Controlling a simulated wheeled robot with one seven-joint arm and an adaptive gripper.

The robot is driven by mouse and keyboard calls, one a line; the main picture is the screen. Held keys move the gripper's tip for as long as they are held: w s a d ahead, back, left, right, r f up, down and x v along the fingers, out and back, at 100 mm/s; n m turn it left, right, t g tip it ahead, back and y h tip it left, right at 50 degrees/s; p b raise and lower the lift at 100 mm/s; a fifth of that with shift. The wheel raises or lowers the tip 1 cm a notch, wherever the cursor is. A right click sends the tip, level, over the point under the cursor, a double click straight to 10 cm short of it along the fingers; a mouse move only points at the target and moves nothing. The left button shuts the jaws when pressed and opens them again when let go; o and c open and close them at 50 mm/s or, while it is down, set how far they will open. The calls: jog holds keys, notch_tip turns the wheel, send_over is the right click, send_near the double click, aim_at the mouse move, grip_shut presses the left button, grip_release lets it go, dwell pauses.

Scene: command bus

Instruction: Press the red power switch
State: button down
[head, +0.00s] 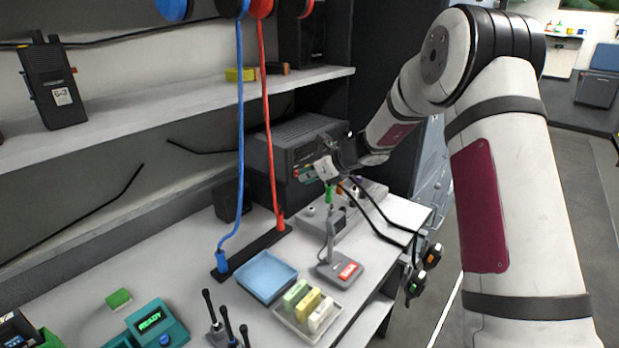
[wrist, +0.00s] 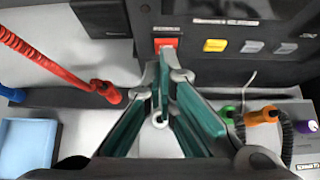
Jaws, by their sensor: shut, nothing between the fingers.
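The red power switch (wrist: 166,43) is on the front panel of a black unit (wrist: 225,30), at the left of its switch row in the wrist view. The black unit stands on the desk in the head view (head: 291,143). My gripper (wrist: 164,68) is shut and empty, its teal fingers brought together with the tips just below the red switch in the picture. I cannot tell whether the tips touch it. In the head view my gripper (head: 304,174) is at the unit's front, and the red switch is not clearly visible there.
A yellow switch (wrist: 214,45) and grey switches are right of the red one. A grey box with knobs (head: 345,208) and a desk microphone (head: 341,269) stand below my gripper. Red (head: 268,120) and blue cables hang left. A blue tray (head: 266,274) lies in front.

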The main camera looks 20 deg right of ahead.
jog(key=shift+w, duration=0.1)
jog(key=shift+w+a+r, duration=0.3)
jog(key=shift+w+r, duration=0.05)
jog(key=shift+r, duration=0.15)
jog(key=shift+r+p, duration=0.65)
jog(key=shift+p, duration=0.1)
